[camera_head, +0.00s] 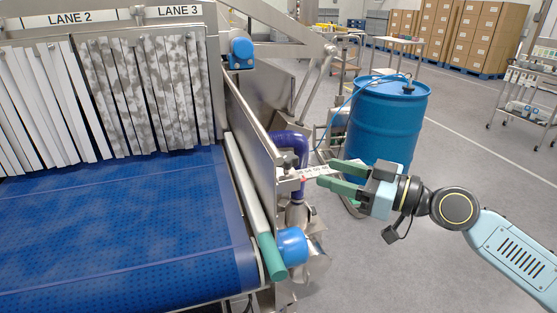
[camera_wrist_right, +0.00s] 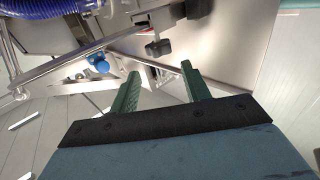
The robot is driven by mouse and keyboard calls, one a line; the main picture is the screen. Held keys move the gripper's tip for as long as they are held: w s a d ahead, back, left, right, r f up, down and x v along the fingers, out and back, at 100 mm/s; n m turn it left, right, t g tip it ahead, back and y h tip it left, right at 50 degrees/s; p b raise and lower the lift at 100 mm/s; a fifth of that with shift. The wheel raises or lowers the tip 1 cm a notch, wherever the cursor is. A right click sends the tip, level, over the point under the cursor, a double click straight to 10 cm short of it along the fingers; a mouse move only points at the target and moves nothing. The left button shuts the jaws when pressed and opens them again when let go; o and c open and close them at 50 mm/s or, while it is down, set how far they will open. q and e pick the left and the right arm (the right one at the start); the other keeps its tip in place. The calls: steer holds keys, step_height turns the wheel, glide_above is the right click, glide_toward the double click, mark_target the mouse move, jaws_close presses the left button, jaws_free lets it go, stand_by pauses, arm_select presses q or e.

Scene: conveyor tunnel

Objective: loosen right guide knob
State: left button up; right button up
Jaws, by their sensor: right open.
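My right gripper (camera_head: 328,173) comes in from the right, with its two green fingers apart and nothing visible between them. It is beside the outer face of the right side plate (camera_head: 251,125), close to a white scale strip (camera_head: 318,171). In the right wrist view the green fingers (camera_wrist_right: 159,82) are spread. A dark knob (camera_wrist_right: 158,48), which looks like the guide knob, lies beyond the fingertips, apart from them, by the metal plate. The guide rail (camera_head: 243,190) with a green end runs along the belt's right edge. My left gripper is not in view.
The blue belt (camera_head: 120,230) fills the left, below strip curtains (camera_head: 150,90). A purple hose (camera_head: 291,141) and a blue round cap (camera_head: 292,246) are near the gripper. A blue drum (camera_head: 388,125) stands behind it. Floor at the lower right is open.

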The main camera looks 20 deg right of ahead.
mark_target(278, 154)
steer(key=x, duration=0.1)
steer(key=p+x, duration=0.1)
steer(key=x, duration=0.1)
steer(key=p+x, duration=0.1)
steer(key=shift+w+a+r, duration=0.1)
steer(key=shift+w+r, duration=0.05)
steer(key=shift+r, duration=0.2)
steer(key=x, duration=0.2)
steer(key=p+x, duration=0.1)
steer(key=x, duration=0.2)
steer(key=p+x, duration=0.1)
steer(key=x, duration=0.1)
steer(key=shift+w+f, duration=0.15)
steer(key=shift+f, duration=0.15)
steer(key=shift+w+a, duration=0.25)
steer(key=shift+a, duration=0.05)
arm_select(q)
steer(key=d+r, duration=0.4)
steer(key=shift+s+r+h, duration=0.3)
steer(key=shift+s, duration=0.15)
arm_select(e)
steer(key=shift+w+a+f, duration=0.1)
steer(key=shift+w+a, duration=0.05)
steer(key=shift+a, duration=0.05)
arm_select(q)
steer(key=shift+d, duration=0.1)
